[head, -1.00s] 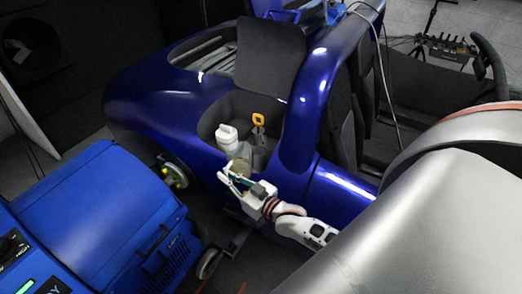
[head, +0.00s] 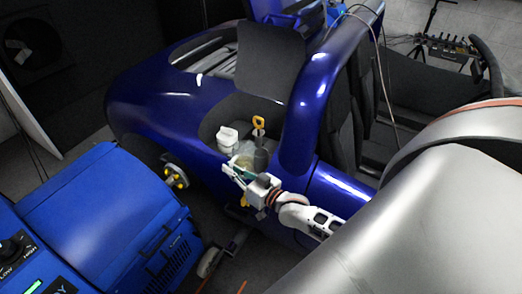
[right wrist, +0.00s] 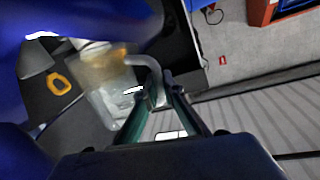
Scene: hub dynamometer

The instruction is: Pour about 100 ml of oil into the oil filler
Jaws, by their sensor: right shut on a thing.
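A clear jug (right wrist: 108,92) with amber oil shows in the right wrist view. My right gripper (right wrist: 155,98) is shut on its handle. In the head view the jug (head: 244,159) is held beside the blue car's open bay, partly hidden by my right gripper (head: 240,178). A white container (head: 228,141) stands just left of the jug. A dark upright piece with a yellow ring handle (head: 258,122) is just right of it; the ring (right wrist: 60,83) also shows in the wrist view. I cannot make out the oil filler's opening. My left gripper is out of view.
The blue car body (head: 160,104) surrounds the bay, with a raised blue frame (head: 306,108) close to the right. A blue machine (head: 95,215) stands at the lower left. A wheel hub (head: 176,177) lies between them.

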